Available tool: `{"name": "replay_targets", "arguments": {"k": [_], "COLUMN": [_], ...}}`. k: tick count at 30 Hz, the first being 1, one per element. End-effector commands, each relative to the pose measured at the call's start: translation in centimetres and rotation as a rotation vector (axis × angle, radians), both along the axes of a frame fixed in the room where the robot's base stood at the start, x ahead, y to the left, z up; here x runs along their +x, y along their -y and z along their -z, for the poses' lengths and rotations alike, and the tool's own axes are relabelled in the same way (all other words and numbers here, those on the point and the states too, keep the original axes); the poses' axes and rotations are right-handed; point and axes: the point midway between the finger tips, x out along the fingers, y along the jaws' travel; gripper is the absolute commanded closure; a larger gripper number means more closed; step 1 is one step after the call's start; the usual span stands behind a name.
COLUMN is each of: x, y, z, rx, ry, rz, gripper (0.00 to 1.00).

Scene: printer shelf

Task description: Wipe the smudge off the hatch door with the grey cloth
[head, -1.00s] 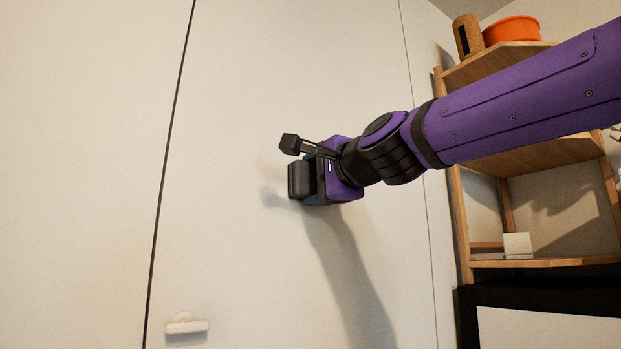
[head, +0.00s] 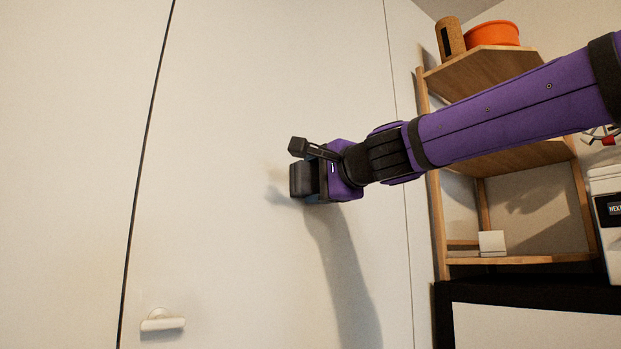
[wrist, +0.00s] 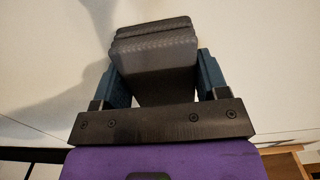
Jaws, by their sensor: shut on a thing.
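The hatch door (head: 230,90) is a tall, pale, upright panel that fills the middle of the head view, with a small white handle (head: 163,320) low on its left side. My gripper (head: 314,186) is at the door's face, with its shadow falling on the panel. In the wrist view its blue fingers are shut on the grey cloth (wrist: 155,60), a dark, folded, block-like pad. The cloth (head: 300,180) faces the door; I cannot tell whether it touches it. I cannot make out the smudge; faint darkness beside the cloth may be shadow, and the gripper hides part of the door.
A wooden shelf unit (head: 437,200) stands right of the door, with an orange bowl (head: 492,34) and a cork-coloured cylinder (head: 449,38) on top. A white box (head: 492,243) sits on a lower shelf. A white machine (head: 606,215) shows at the right edge. The door's left part is clear.

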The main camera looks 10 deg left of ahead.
Motion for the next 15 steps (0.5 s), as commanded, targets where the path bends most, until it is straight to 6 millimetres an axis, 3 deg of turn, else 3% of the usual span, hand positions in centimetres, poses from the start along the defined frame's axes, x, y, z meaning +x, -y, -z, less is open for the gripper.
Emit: {"name": "replay_targets", "arguments": {"k": [15], "x": [2.6], "y": [2.3], "z": [0.1], "rx": [-0.002], "ry": [0.0], "rz": [0.007], "gripper": [0.51]}}
